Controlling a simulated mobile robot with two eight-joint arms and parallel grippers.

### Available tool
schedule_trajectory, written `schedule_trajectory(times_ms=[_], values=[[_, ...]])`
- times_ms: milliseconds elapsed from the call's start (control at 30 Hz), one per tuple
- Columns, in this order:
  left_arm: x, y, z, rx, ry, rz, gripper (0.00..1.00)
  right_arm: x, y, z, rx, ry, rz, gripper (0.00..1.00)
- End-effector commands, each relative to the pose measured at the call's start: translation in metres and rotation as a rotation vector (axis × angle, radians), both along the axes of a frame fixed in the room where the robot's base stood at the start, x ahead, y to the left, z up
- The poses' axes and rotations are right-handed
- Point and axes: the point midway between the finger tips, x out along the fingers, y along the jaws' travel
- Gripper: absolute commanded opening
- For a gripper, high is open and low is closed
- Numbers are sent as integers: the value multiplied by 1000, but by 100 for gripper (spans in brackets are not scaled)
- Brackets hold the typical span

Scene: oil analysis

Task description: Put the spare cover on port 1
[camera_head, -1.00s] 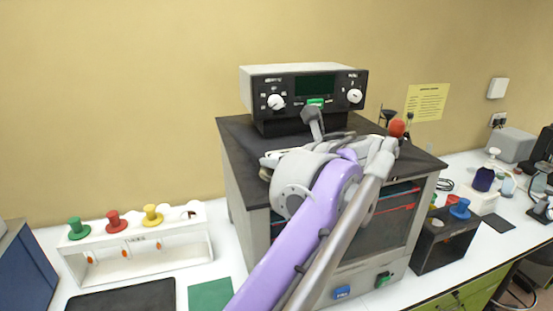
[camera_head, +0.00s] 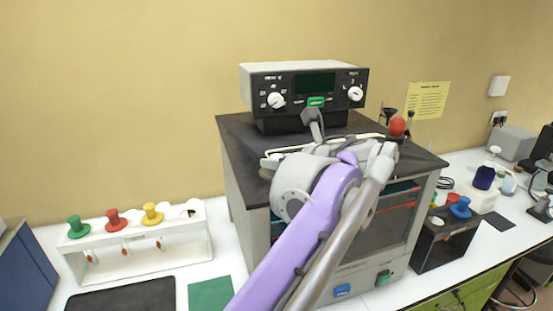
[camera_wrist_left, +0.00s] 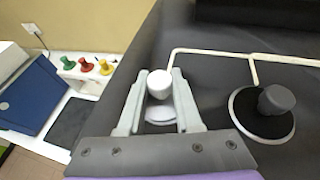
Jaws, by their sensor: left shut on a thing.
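My left gripper (camera_wrist_left: 159,95) is shut on a white rounded knob (camera_wrist_left: 160,82), which I take for the spare cover, in the left wrist view. A white disc (camera_wrist_left: 161,114) shows beneath the knob, between the fingers. I cannot tell whether the cover touches or is seated on the surface below. To its right a dark grey stopper (camera_wrist_left: 275,98) sits in a black disc with a pale ring. In the head view my purple left arm reaches over the machine top and largely hides the gripper. No port number is legible.
The dark-topped machine (camera_head: 232,130) carries a control unit (camera_head: 316,84) at its back. A pale tube (camera_wrist_left: 205,52) runs across the top near the gripper. A red ball (camera_head: 397,126) stands at the right. A white rack (camera_head: 140,262) with coloured stoppers stands left.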

Motion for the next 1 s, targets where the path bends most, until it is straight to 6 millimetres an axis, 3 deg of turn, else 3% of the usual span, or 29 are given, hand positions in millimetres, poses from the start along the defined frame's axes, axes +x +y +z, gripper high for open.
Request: schedule_trajectory(times_ms=[167, 200, 400, 767, 1000], values=[[0, 0, 0, 1, -1, 0, 0, 0, 0, 0, 0, 0, 0, 77], [0, 0, 0, 0, 0, 0, 35, 0, 0, 0, 0, 0, 0, 77], [0, 0, 0, 0, 0, 0, 68, 0, 0, 0, 0, 0, 0, 77], [-4, -3, 2, -1, 0, -2, 68, 0, 0, 0, 0, 0, 0, 77], [-36, -25, 18, 0, 0, -5, 68, 0, 0, -1, 0, 1, 0, 77]])
